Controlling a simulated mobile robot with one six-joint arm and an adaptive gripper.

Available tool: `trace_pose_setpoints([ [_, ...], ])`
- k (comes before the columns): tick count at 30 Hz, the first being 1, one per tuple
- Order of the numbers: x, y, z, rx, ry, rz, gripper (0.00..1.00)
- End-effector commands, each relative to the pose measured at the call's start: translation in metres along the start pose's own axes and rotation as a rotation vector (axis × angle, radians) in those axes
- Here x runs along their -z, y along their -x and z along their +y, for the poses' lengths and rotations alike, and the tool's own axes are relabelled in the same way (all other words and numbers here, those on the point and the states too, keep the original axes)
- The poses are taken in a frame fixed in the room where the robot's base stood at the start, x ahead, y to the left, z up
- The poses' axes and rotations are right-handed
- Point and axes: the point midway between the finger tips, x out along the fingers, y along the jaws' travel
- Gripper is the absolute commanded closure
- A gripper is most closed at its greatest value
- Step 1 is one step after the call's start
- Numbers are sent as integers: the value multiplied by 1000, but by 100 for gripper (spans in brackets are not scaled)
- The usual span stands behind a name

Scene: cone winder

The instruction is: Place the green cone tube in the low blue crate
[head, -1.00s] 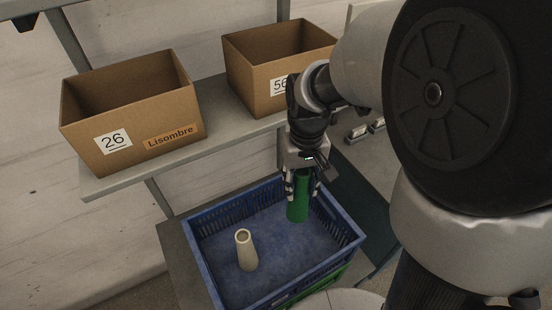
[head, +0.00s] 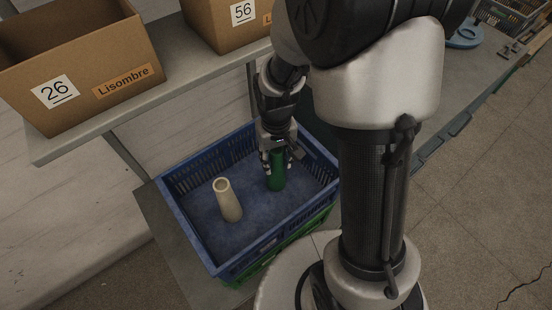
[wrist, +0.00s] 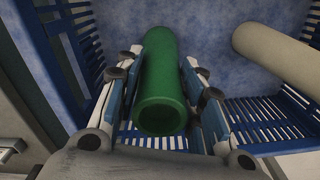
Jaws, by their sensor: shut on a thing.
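The green cone tube (head: 276,172) is upright inside the blue crate (head: 230,266), toward its right side. My gripper (head: 279,158) is shut on the tube's upper part from above. In the wrist view the green tube (wrist: 162,80) lies between the two fingers (wrist: 160,95), with its open end toward the camera. The tube's lower end is at or close to the crate floor; I cannot tell whether it touches. The crate's slatted walls surround it.
A cream cone tube (head: 227,200) stands in the crate to the left of the green one, apart from it. A green crate (head: 262,268) is under the blue one. Cardboard boxes marked 26 (head: 75,65) and 56 (head: 222,22) sit on a shelf above.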

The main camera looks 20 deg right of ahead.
Motion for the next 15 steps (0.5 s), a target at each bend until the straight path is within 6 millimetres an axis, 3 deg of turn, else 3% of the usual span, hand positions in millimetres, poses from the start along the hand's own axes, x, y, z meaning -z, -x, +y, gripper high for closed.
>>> trace_pose_setpoints([
  [8, 0, -2, 0, 0, 0, 1, 85],
  [9, 0, -2, 0, 0, 0, 1, 63],
  [15, 0, -1, 0, 0, 0, 1, 49],
])
